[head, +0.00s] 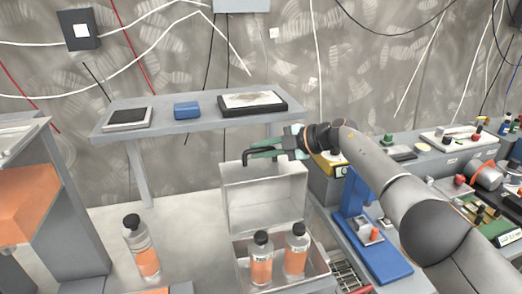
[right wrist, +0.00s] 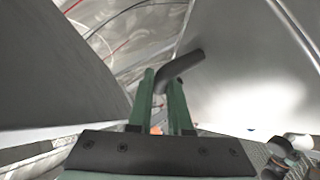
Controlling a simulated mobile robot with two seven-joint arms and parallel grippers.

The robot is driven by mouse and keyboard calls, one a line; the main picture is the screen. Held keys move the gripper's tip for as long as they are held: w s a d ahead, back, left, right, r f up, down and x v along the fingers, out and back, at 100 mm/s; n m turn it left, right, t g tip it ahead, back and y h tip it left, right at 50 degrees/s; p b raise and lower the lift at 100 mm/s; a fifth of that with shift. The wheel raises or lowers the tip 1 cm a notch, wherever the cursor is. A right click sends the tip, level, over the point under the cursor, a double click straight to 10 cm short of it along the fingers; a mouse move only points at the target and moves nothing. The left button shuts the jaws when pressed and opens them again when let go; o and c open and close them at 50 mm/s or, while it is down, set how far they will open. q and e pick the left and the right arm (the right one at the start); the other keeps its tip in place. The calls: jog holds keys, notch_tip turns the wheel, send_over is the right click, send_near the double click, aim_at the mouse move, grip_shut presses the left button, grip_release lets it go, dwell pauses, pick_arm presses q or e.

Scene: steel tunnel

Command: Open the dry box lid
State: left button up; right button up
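The dry box (head: 243,278) is a pale grey open box low in the middle of the head view. Its lid (head: 262,198) stands raised at the back of the box, roughly upright. Two bottles with orange labels, a left one (head: 261,262) and a right one (head: 296,252), stand inside. My right gripper (head: 262,154) is at the lid's top edge. In the right wrist view its green fingers (right wrist: 162,105) are close together around a dark bent handle (right wrist: 183,68). They look shut on it, though the contact is partly hidden. My left gripper is not in view.
A grey shelf (head: 190,116) with trays and a blue block (head: 187,110) is behind the box. Another bottle (head: 140,248) stands left of the box. An orange bin (head: 25,205) is at far left. A cluttered bench with a blue stand (head: 362,225) is at right.

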jog(key=o, duration=0.5)
jog(key=shift+d+r+p, duration=0.3)
jog(key=shift+d+p, duration=0.05)
jog(key=shift+p, duration=0.05)
jog(key=shift+p+v, duration=0.7)
jog(key=shift+v, duration=0.25)
notch_tip(320, 180, up, 3)
send_over(299, 170)
jog(key=shift+b, duration=0.45)
jog(key=shift+s+d+r, duration=0.25)
jog(key=shift+d+r, duration=0.1)
jog(key=shift+d, duration=0.15)
